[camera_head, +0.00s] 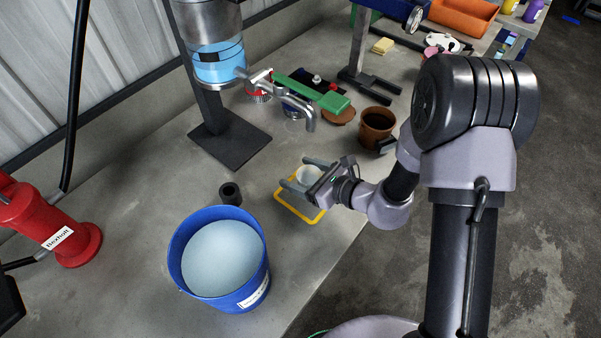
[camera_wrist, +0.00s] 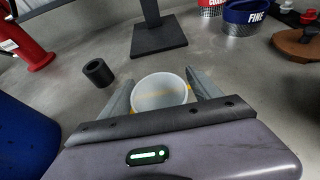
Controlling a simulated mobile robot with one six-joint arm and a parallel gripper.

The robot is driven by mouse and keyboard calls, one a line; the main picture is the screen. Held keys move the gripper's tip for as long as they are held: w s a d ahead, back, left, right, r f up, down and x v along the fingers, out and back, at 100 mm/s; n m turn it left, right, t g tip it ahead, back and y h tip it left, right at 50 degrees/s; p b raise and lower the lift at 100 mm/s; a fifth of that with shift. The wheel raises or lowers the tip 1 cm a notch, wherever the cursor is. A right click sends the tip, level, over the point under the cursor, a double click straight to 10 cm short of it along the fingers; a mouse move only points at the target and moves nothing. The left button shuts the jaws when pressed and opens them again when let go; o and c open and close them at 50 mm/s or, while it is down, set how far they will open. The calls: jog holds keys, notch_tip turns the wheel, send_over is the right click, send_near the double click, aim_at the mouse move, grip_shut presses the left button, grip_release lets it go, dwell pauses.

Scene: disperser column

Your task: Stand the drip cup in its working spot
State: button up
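The drip cup, a small translucent white cup (camera_head: 308,174), is upright between the fingers of my gripper (camera_head: 302,174). In the wrist view the cup (camera_wrist: 160,92) shows between both fingers of my gripper (camera_wrist: 160,88), one close on each side. I cannot tell whether the fingers press on it, or whether it stands on the bench or is just above it. A yellow outlined square (camera_head: 299,211) lies on the bench under my gripper. The disperser column (camera_head: 212,55) holds blue liquid, and its metal spout (camera_head: 309,118) points down at the back.
A blue bucket of pale liquid (camera_head: 222,258) stands at the front left, with a black ring (camera_head: 230,193) behind it. A dark base plate (camera_head: 230,140) carries the column. A brown pot (camera_head: 376,126) stands to the right. A red pump-like object (camera_head: 62,235) stands far left.

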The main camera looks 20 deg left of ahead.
jog(key=shift+d+r+p, duration=0.1)
jog(key=shift+r+p, duration=0.2)
jog(key=shift+r, duration=0.05)
jog(key=p+v, duration=0.3)
jog(key=v, duration=0.9)
jog(key=s+d+r+n+g+h, duration=0.1)
jog(key=s+r+n+g+h, duration=0.3)
jog(key=s+r+n, duration=0.9)
jog(key=s+d+r+n+t+h, duration=0.1)
jog(key=d+r+n+t+h, duration=0.3)
jog(key=d+r, duration=0.5)
jog(key=d+n+h, duration=0.1)
jog(key=d+h, duration=0.1)
jog(key=d, duration=0.1)
jog(key=shift+s+d+t, duration=0.2)
jog(key=shift+d+t, duration=0.1)
